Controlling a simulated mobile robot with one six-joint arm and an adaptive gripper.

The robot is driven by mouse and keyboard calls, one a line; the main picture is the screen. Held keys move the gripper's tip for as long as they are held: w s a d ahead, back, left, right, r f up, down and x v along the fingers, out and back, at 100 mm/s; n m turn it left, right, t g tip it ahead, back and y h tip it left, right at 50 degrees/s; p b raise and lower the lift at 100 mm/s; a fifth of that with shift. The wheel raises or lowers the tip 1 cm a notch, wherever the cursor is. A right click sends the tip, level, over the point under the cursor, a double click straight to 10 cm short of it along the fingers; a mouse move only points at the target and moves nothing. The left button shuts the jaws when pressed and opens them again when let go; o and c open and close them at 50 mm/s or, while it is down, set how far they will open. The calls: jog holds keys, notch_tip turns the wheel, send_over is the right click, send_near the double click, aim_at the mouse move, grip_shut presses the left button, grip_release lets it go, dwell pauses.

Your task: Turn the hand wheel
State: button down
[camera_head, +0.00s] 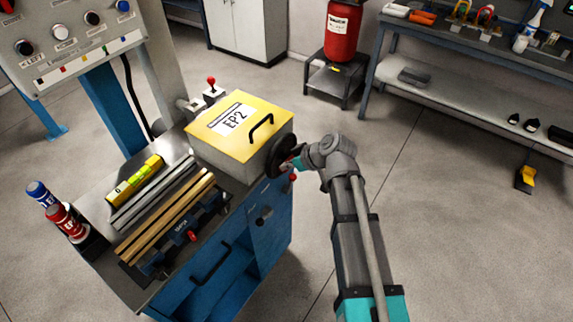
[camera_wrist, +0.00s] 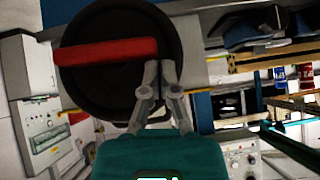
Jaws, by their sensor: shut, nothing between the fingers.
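The hand wheel (camera_head: 283,157) is a dark round wheel on the side of the grey box with the yellow EP2 lid. In the wrist view the hand wheel (camera_wrist: 112,84) fills the upper left as a black disc, with a red bar (camera_wrist: 105,52) lying across it. My gripper (camera_head: 297,163) is at the wheel in the head view, where its fingers are small and partly unclear. In the wrist view my gripper (camera_wrist: 158,72) is shut and empty, its fingertips overlapping the wheel's lower right by the bar's right end. I cannot tell whether they touch.
The EP2 box (camera_head: 238,130) stands on a blue workbench (camera_head: 265,225) with metal and wooden bars, a yellow level (camera_head: 136,180) and bottles.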

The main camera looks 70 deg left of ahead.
jog(key=s+a+r+p+v, duration=0.1)
jog(key=p+v, duration=0.9)
jog(key=v, duration=0.2)
jog(key=shift+r, duration=0.65)
jog(key=shift+d, duration=0.1)
dwell(0.4)
jog(key=w+d+f+m+t+h, duration=0.15)
jog(key=w+d+m, duration=0.25)
jog(key=w+d, duration=0.55)
jog(key=w+d+f+m+t, duration=0.2)
jog(key=w+d+m, duration=0.2)
jog(key=w+d, duration=0.6)
jog(key=w+d+f+m+t, duration=0.15)
jog(key=w+d+m, duration=0.25)
jog(key=w+d, duration=0.6)
jog(key=w+d+m+h, duration=0.1)
jog(key=d+m, duration=0.3)
jog(key=d, duration=0.8)
jog(key=w+d+f+m+t+h, duration=0.1)
jog(key=w+d+m, duration=0.3)
jog(key=d, duration=0.9)
jog(key=w+d+m+h, duration=0.2)
jog(key=d+m, duration=0.3)
jog(key=d, duration=0.8)
jog(key=shift+d+f+t+h+b, duration=0.25)
jog(key=shift+f+t+h+b, duration=0.05)
jog(key=shift+f+h+b, duration=0.05)
jog(key=shift+w, duration=0.15)
